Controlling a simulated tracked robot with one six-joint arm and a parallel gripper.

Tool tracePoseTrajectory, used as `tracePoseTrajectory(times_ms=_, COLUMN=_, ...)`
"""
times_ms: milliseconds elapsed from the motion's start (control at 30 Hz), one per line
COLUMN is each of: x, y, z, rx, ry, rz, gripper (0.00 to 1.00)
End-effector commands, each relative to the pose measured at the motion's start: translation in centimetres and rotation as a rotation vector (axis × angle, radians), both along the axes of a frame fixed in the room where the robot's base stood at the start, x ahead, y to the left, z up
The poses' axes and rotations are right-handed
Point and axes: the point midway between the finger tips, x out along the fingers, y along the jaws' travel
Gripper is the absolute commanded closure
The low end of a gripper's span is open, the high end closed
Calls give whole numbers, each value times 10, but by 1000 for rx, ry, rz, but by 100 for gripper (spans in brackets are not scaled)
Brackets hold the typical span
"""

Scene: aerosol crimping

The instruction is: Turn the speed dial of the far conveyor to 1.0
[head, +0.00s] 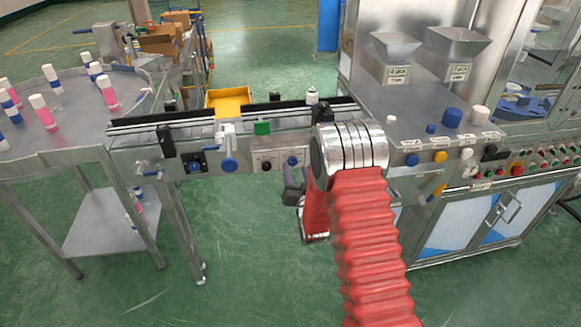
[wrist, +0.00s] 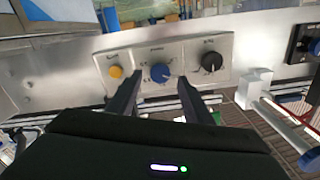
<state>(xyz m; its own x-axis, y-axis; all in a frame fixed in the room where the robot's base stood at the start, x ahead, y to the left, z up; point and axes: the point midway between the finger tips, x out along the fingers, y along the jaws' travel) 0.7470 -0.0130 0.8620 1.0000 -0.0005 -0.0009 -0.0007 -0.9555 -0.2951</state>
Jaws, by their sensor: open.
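A grey control panel (wrist: 186,59) on the conveyor (head: 247,149) carries a yellow button (wrist: 115,71), a blue dial (wrist: 160,72) with scale marks, and a black dial (wrist: 211,61). The blue dial's pale pointer mark is toward the lower right in the wrist view; its scale numbers are too small to read surely. The blue dial (head: 292,160) also shows in the head view, left of my arm. My gripper (wrist: 160,84) is open and empty, its two fingers either side of the blue dial's line in the picture, seemingly short of it. Contact cannot be told.
Left along the conveyor are a black box with a blue knob (head: 195,167) and a blue handwheel (head: 229,163). A round table (head: 70,112) with bottles stands left, a machine cabinet (head: 462,228) right.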

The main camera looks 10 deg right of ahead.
Motion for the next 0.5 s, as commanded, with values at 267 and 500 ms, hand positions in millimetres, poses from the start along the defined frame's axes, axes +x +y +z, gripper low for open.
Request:
tracePoseTrajectory(times_ms=267, x=29, y=0, z=0, rx=0, ry=0, rz=0, gripper=54)
tracePoseTrajectory(times_ms=500, x=33, y=-1, z=0, rx=0, ry=0, rz=-1, gripper=54)
